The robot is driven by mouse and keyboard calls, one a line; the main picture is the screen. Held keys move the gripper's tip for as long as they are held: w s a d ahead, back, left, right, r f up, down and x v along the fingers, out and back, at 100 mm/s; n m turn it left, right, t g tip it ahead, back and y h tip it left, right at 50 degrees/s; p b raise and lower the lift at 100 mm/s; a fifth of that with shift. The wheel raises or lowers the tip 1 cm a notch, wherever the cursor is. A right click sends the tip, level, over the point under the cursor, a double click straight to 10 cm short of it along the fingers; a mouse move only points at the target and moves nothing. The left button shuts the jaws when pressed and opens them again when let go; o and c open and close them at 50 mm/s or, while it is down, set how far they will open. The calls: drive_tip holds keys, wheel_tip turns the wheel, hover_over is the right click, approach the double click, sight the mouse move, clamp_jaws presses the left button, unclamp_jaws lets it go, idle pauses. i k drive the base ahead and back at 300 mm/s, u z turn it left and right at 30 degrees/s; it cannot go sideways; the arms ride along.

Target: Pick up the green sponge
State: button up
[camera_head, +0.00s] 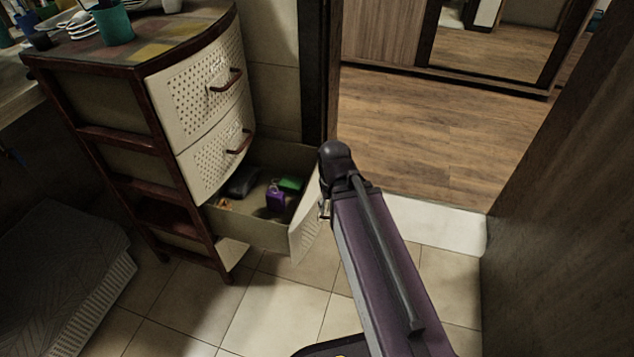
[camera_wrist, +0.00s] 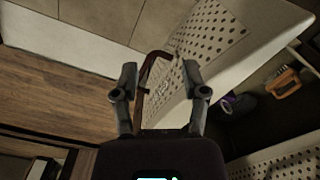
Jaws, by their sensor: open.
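A green block (camera_head: 290,184), likely the sponge, lies in the open lower drawer in the head view. It is partly behind a purple item (camera_head: 275,199) and near the drawer's right end. I cannot make it out in the wrist view. My gripper (camera_wrist: 160,80) is open, with its two fingers apart in the wrist view. The drawer's reddish-brown handle (camera_wrist: 147,72) shows between the fingers, before the perforated drawer front (camera_wrist: 215,35). I cannot tell whether the fingers touch it. In the head view my arm mostly hides the gripper, beside the drawer front (camera_head: 304,232).
The drawer also holds a dark item (camera_head: 243,181) and an orange item (camera_wrist: 283,82). Two closed drawers (camera_head: 205,85) of the cabinet stand above it. A wall edge (camera_head: 318,70) rises behind. A dark panel (camera_head: 560,200) is at right. Tiled floor (camera_head: 270,310) in front is clear.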

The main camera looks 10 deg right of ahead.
sight(295, 185)
drive_tip(key=u, duration=0.1)
drive_tip(key=i, duration=1)
drive_tip(key=z, duration=0.05)
drive_tip(key=k, duration=0.15)
drive_tip(key=z, duration=0.05)
